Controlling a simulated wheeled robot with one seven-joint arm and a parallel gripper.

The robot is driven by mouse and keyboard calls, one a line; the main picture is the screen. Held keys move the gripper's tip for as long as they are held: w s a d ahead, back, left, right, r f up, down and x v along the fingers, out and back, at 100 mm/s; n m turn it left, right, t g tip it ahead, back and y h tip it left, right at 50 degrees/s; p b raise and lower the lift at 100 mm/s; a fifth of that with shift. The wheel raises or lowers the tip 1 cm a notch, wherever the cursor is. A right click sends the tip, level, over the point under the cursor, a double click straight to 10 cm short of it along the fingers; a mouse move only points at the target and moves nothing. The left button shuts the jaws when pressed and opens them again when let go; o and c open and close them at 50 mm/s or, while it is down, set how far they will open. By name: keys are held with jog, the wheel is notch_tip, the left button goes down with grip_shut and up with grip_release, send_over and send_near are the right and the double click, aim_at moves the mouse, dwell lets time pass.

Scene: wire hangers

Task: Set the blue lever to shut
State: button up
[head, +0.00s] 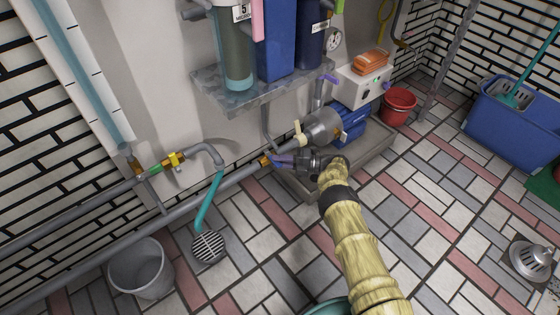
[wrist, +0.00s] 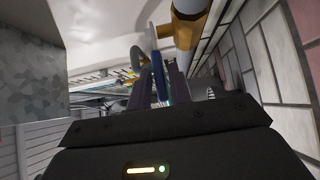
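The blue lever (head: 283,159) sits by a brass fitting (head: 265,161) on the grey pipe low along the wall in the head view. In the wrist view the lever (wrist: 158,72) stands as a narrow blue strip between my two dark fingers. My gripper (head: 296,161) is at the lever, at the end of my yellow-sleeved arm. In the wrist view my gripper (wrist: 162,90) is open around the lever, with a gap showing on the lever's right. Whether a finger touches it on the left cannot be told. The fingers partly hide the lever's lower part.
A stone-like shelf (head: 250,88) with filter housings overhangs the pipes. A cream lever (head: 298,128) and a grey pump (head: 322,126) with a blue motor are close behind my gripper. A grey bucket (head: 141,270) stands front left. The tiled floor on the right is mostly clear.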

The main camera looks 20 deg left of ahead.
jog(key=v, duration=1.7)
jog(key=shift+p, duration=0.3)
jog(key=shift+f, duration=0.1)
